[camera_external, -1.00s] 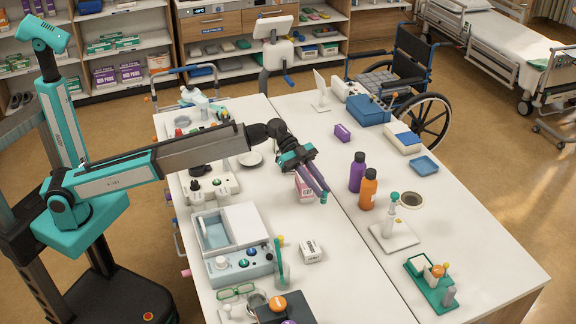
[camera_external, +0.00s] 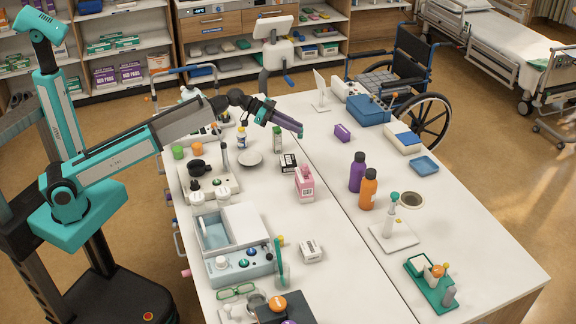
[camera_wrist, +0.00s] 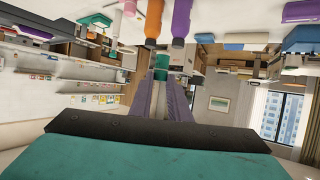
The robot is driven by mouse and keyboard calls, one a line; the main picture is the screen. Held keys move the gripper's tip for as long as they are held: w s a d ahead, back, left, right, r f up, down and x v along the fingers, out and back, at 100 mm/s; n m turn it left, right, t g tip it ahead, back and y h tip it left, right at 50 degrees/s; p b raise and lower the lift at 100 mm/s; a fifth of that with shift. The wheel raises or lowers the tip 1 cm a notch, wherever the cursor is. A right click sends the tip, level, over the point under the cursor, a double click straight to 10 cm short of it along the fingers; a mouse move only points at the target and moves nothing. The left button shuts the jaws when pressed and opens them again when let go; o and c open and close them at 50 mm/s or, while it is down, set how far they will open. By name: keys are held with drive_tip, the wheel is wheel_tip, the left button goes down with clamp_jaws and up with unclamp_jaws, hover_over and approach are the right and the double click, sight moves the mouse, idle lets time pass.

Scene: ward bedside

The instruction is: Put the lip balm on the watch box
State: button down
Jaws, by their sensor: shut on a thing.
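My gripper (camera_external: 298,129) is shut on a small teal-green piece (camera_wrist: 161,60), which looks like the lip balm. The gripper is raised above the white table and points to the right, roughly level. I cannot tell for sure which thing is the watch box. A dark box (camera_external: 268,314) at the near edge bears an orange-topped item, and a small black-and-white box (camera_external: 288,163) stands mid-table.
A purple bottle (camera_external: 357,172) and an orange bottle (camera_external: 368,189) stand to the right.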

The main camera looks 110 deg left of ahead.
drive_tip(key=s+a+n+y, duration=0.2)
drive_tip(key=s+a+y, duration=0.1)
drive_tip(key=s+a, duration=0.4)
hover_over(282, 159)
wheel_tip(282, 159, down, 6)
drive_tip(key=shift+d+f+p, duration=0.15)
drive_tip(key=shift+f+p, duration=0.2)
drive_tip(key=shift+f, duration=0.25)
drive_tip(key=shift+f, duration=0.1)
drive_tip(key=shift+f+p, duration=0.9)
drive_tip(key=shift+f, duration=2.15)
drive_tip(key=shift+f+p, duration=0.55)
drive_tip(key=shift+f, duration=1.3)
drive_tip(key=shift+f+b, duration=0.2)
drive_tip(key=shift+b, duration=0.15)
